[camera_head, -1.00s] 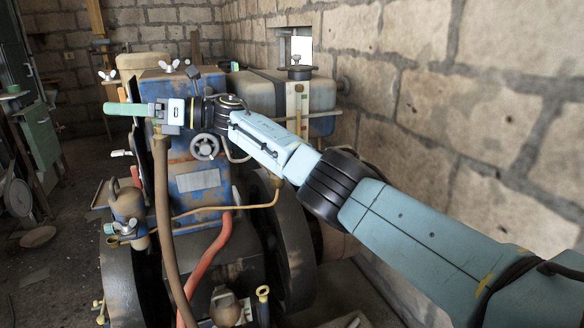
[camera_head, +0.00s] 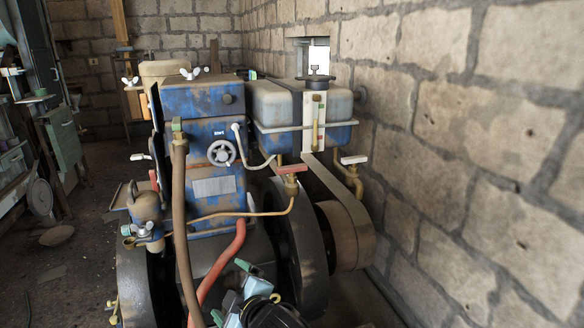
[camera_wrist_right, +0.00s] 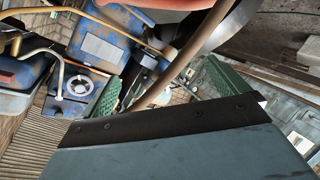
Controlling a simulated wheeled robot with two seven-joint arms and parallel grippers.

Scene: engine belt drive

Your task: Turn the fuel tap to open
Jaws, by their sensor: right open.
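Two brass taps sit below the blue-grey fuel tank (camera_head: 330,108) in the head view. One has a red lever (camera_head: 292,169), with a thin copper pipe (camera_head: 250,214) running from it towards the engine. The other has a pale lever (camera_head: 354,160) and stands further right, near the wall. I cannot tell from markings which is the fuel tap. My right gripper (camera_head: 231,291) is open and empty at the bottom of the head view, well below the taps and apart from them. Its green fingers also show in the wrist view (camera_wrist_right: 163,90). My left gripper is out of view.
The blue engine (camera_head: 200,110) carries a handwheel (camera_head: 222,153). A brown hose (camera_head: 182,230) and a red hose (camera_head: 222,264) hang in front. Dark flywheels (camera_head: 285,235) and a belt (camera_head: 350,215) lie below the taps. A stone wall (camera_head: 440,150) bounds the right side.

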